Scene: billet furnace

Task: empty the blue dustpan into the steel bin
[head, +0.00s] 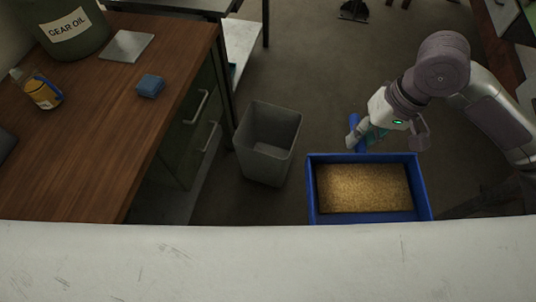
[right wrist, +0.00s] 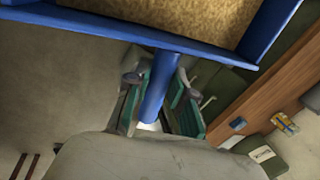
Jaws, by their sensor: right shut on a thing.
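The blue dustpan (head: 312,192) shows in the head view to the right of the bin, roughly level and filled with golden-brown granules (head: 363,187). My right gripper (head: 360,133) is shut on the dustpan's blue handle, at the pan's far side. In the right wrist view the fingers (right wrist: 158,92) lie on both sides of the handle, and the pan's blue edge (right wrist: 140,37) crosses the top. The grey steel bin (head: 250,150) stands upright on the floor, apart from the pan, and looks empty inside. My left gripper is in neither view.
A wooden workbench (head: 100,130) with drawers stands left of the bin. It carries a gear oil bucket (head: 70,25), a bottle (head: 40,92), a blue block (head: 151,85) and a grey plate (head: 127,46). Open floor (head: 310,60) lies behind the bin.

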